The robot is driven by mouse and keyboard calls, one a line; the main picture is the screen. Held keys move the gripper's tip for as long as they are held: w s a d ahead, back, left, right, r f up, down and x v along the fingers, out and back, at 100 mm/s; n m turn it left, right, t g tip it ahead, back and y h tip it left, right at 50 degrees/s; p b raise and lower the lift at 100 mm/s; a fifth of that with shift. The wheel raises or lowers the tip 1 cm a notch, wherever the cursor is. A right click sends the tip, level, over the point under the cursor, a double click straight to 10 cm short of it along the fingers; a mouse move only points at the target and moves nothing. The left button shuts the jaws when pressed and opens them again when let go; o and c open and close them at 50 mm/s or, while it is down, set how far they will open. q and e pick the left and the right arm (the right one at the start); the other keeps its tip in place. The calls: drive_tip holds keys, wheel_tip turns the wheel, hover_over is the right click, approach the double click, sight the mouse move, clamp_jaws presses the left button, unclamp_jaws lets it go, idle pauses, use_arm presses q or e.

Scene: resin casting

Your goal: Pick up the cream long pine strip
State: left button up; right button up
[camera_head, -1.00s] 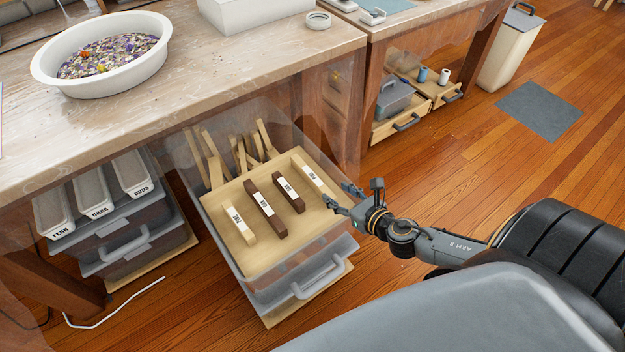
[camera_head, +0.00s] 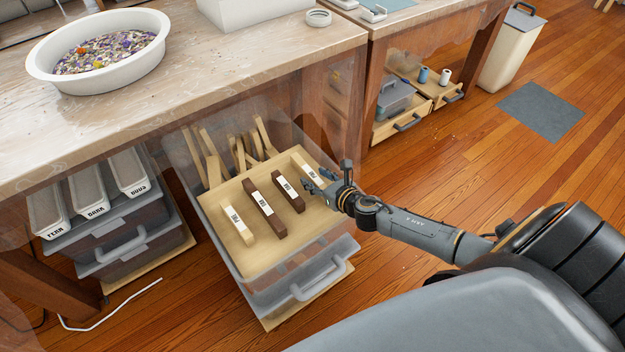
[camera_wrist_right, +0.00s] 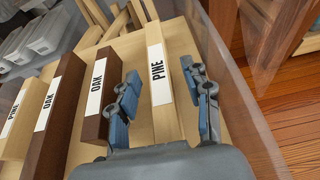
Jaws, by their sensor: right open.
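The cream long pine strip (camera_head: 301,161) lies at the right end of a row on a pale wooden tray (camera_head: 262,258) in a pulled-out clear drawer. It carries a white PINE label. My right gripper (camera_head: 313,181) is open at its near end, covering part of it. In the right wrist view the strip (camera_wrist_right: 158,85) runs between the two spread fingers of the gripper (camera_wrist_right: 160,76), one on each side. I cannot tell how far the fingertips reach down beside it. My left gripper is not in view.
Two dark oak strips (camera_head: 265,206) (camera_head: 289,194) and another cream pine strip (camera_head: 238,224) lie left of it. Loose wooden sticks (camera_head: 210,160) stand behind the tray. The clear drawer wall (camera_wrist_right: 238,95) is close on the right. The tabletop edge (camera_head: 230,112) overhangs the drawer's back.

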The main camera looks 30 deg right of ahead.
clamp_jaws()
drive_tip(key=shift+r, duration=0.15)
idle(0.4)
